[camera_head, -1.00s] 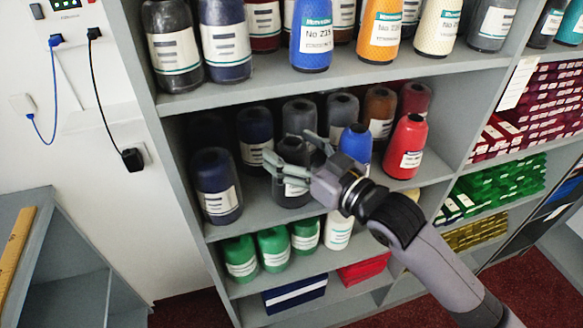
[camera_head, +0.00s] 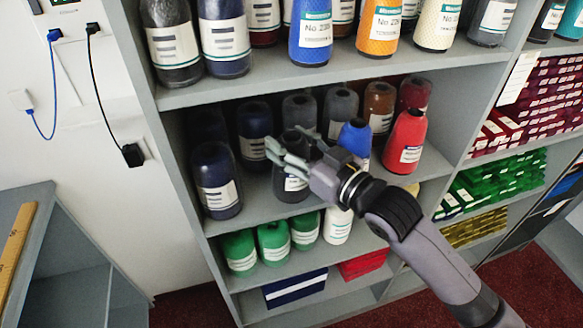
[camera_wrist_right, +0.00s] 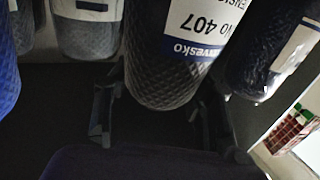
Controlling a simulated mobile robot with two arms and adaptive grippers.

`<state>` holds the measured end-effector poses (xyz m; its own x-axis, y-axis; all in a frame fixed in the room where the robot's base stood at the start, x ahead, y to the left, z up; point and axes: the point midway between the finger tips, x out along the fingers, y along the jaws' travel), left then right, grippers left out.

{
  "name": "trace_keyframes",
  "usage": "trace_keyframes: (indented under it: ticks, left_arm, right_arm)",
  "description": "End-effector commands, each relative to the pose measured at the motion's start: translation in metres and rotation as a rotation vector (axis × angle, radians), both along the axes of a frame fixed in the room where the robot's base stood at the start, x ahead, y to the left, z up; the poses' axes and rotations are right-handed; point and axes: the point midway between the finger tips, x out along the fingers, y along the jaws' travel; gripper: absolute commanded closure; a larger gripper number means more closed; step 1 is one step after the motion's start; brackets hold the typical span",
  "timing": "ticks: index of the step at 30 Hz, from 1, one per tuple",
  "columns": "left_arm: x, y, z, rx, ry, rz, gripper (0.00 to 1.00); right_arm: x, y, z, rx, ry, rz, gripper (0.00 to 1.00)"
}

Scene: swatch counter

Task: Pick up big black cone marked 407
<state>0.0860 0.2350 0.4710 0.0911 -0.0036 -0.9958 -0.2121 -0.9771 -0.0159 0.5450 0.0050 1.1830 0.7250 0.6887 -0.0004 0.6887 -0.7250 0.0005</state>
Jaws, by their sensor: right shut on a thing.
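The big black cone (camera_head: 289,187) stands upright at the front of the middle shelf in the head view, with its white label partly showing. In the right wrist view the black cone (camera_wrist_right: 160,68) appears upside down, with "No 407" readable on its label. My right gripper (camera_head: 290,153) reaches in from the lower right, its fingers around the upper part of the cone. In the wrist view my right gripper (camera_wrist_right: 155,112) has one finger on each side of the cone and is shut on it. The gripper hides part of the cone. My left gripper is not in view.
A dark navy cone (camera_head: 215,180) stands to the left on the same shelf. A blue cone (camera_head: 355,138) and a red cone (camera_head: 405,142) stand to the right, with several dark cones behind. The shelf above (camera_head: 330,75) holds more cones. Green cones (camera_head: 272,243) are below.

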Motion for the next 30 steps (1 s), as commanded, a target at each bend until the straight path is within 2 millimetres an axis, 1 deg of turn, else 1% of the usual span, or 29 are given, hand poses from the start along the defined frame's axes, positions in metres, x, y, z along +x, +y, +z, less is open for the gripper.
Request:
trace_keyframes:
  ticks: [1, 2, 12, 23, 26, 29, 30]
  left_arm:
    - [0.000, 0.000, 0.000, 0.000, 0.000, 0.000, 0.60]
    - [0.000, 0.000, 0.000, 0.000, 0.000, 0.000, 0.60]
    - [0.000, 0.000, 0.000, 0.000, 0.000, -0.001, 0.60]
    - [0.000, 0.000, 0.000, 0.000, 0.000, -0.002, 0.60]
    - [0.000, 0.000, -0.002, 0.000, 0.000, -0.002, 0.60]
    - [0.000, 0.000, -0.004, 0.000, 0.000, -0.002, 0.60]
    - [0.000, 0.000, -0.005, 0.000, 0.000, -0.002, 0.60]
  right_arm:
    - [0.000, 0.000, 0.000, 0.000, 0.000, 0.000, 0.75]
    - [0.000, 0.000, 0.000, 0.000, 0.000, 0.000, 0.77]
    - [0.000, 0.000, 0.000, 0.000, 0.000, 0.000, 1.00]
    - [0.000, 0.000, 0.003, 0.002, -0.004, 0.000, 1.00]
    - [0.000, 0.000, 0.010, 0.003, -0.006, 0.000, 1.00]
    - [0.000, 0.000, 0.026, 0.003, -0.009, 0.001, 1.00]
    - [0.000, 0.000, 0.035, 0.003, -0.011, 0.002, 1.00]
